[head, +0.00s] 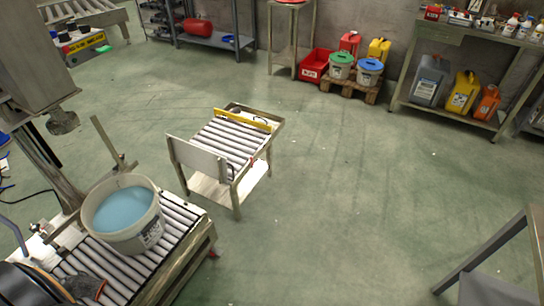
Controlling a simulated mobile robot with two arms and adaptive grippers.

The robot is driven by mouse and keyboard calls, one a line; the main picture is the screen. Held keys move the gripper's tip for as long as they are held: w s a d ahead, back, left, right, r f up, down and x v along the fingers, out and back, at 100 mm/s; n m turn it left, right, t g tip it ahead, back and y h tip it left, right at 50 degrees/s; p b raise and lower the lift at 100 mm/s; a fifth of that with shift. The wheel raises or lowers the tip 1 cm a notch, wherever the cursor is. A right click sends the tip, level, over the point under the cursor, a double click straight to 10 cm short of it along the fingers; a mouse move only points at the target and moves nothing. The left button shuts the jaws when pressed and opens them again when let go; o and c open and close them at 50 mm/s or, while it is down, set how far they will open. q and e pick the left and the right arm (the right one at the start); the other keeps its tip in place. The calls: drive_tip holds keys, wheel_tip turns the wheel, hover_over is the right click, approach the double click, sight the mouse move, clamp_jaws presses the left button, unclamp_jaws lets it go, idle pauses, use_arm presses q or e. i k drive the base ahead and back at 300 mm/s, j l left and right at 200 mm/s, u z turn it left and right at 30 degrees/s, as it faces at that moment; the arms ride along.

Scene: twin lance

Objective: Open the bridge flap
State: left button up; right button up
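A small roller table (188,186) stands in the middle left of the head view. A pale flat panel (197,159), which looks like the bridge flap, stands upright along its near left edge. The panel faces a roller conveyor (185,264) at the lower left, with a gap of floor between the two. A white bucket (148,236) of blue liquid stands upright on that conveyor. A yellow bar (243,117) lies across the far end of the small table.
A grey machine column (35,55) rises over the conveyor at the left. At the back are a pallet (349,87) with containers and a workbench (455,32). A metal frame (508,250) stands at the lower right. The middle floor is clear.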

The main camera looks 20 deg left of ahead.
sight(211, 164)
drive_tip(key=i+l+u, duration=0.1)
drive_tip(key=i+u, duration=0.15)
drive_tip(key=i, duration=0.15)
drive_tip(key=i+l+u, duration=0.2)
drive_tip(key=i, duration=0.2)
drive_tip(key=i+l+u, duration=0.25)
drive_tip(key=i+j, duration=0.05)
drive_tip(key=i, duration=0.05)
